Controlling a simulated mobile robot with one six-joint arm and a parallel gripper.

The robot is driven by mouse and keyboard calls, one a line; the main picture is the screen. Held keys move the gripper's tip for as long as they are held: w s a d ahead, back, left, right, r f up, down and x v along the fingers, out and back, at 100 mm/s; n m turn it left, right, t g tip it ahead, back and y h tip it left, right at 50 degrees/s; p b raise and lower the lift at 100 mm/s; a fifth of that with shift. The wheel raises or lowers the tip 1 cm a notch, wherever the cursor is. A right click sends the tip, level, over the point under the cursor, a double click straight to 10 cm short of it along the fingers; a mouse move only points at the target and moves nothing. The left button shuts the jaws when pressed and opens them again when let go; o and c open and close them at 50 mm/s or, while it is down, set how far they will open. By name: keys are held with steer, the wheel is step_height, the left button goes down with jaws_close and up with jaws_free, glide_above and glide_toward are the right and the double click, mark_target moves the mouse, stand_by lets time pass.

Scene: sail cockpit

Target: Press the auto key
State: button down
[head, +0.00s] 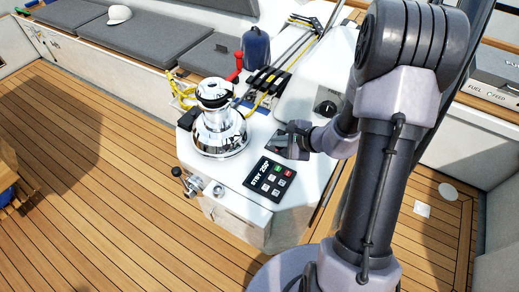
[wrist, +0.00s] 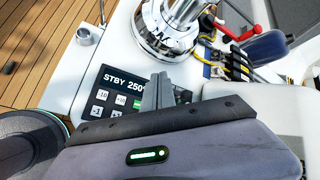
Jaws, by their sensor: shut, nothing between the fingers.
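The autopilot panel (head: 262,187) is a black keypad on the white console top, with a display reading "STBY 250°". In the head view it has a green key (head: 278,169), a red key and several grey keys. Key labels are too small to tell which is auto. My gripper (head: 283,150) is shut and empty, just behind the panel's green-key end. In the wrist view its fingertips (wrist: 158,78) overlap the panel's right part; contact cannot be told.
A chrome winch (head: 220,125) stands left of the panel. Open teak deck (head: 95,165) lies left.

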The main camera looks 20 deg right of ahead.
steer(key=m, duration=0.2)
glide_above(280, 170)
steer(key=shift+h, duration=0.4)
step_height(280, 170, down, 4)
steer(key=shift+f, duration=0.15)
steer(key=shift+f, duration=0.15)
step_height(280, 170, down, 8)
steer(key=b, duration=0.5)
steer(key=shift+r, duration=0.2)
steer(key=shift+f+b, duration=0.45)
steer(key=shift+b, duration=0.15)
stand_by(0.5)
steer(key=shift+f+b, duration=0.45)
steer(key=shift+b, duration=0.25)
